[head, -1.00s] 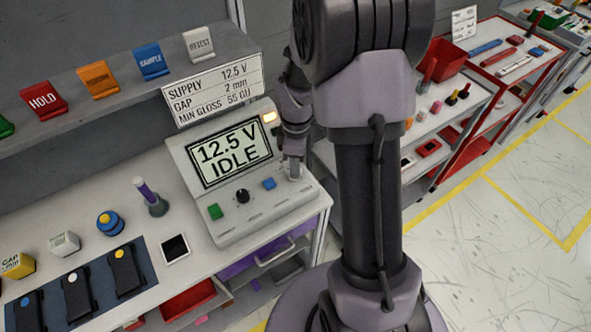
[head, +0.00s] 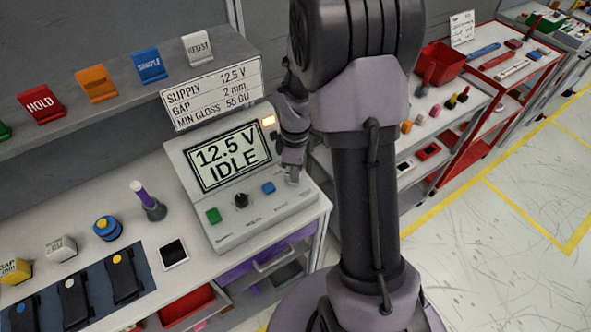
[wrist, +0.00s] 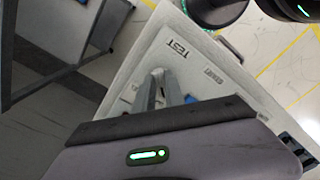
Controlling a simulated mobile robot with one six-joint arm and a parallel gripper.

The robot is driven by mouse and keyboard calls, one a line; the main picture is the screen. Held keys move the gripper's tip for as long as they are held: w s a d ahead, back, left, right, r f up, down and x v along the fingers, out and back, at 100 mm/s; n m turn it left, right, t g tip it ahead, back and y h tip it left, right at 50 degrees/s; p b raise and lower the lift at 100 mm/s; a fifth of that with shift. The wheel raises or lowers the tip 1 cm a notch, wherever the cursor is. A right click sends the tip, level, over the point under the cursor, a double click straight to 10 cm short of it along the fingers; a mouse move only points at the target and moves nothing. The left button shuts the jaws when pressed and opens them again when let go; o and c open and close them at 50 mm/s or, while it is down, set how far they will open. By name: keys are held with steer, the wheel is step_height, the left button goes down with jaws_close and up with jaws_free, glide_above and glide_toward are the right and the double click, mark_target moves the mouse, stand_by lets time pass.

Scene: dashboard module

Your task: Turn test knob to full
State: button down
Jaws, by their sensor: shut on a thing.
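The grey test console (head: 262,216) stands on the bench with its sloped face up. Its screen (head: 228,162) reads 12.5 V IDLE. My gripper (head: 293,176) is down at the right end of the control panel, right of the blue button (head: 268,187). In the wrist view my gripper (wrist: 160,84) reaches the panel beside the printed TEST label (wrist: 177,48). The fingers are shut on the test knob, which they largely hide. The knob's pointer and setting cannot be read.
A green button (head: 213,215) and a black knob (head: 241,200) sit on the same panel. A shelf with coloured tags runs above.

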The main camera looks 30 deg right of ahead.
steer(key=m, duration=0.5)
steer(key=shift+a, duration=0.1)
steer(key=m+b, duration=0.1)
steer(key=m, duration=0.3)
steer(key=shift+s+a+m, duration=0.1)
steer(key=shift+a+m, duration=0.05)
steer(key=shift+m, duration=0.25)
steer(key=m+b, duration=0.1)
steer(key=m, duration=0.4)
steer(key=shift+a, duration=0.15)
steer(key=shift+a+m+b, duration=0.1)
steer(key=shift+m+b, duration=0.6)
steer(key=shift+m, duration=1.6)
steer(key=shift+r, duration=0.1)
steer(key=c, duration=1.4)
jaws_free()
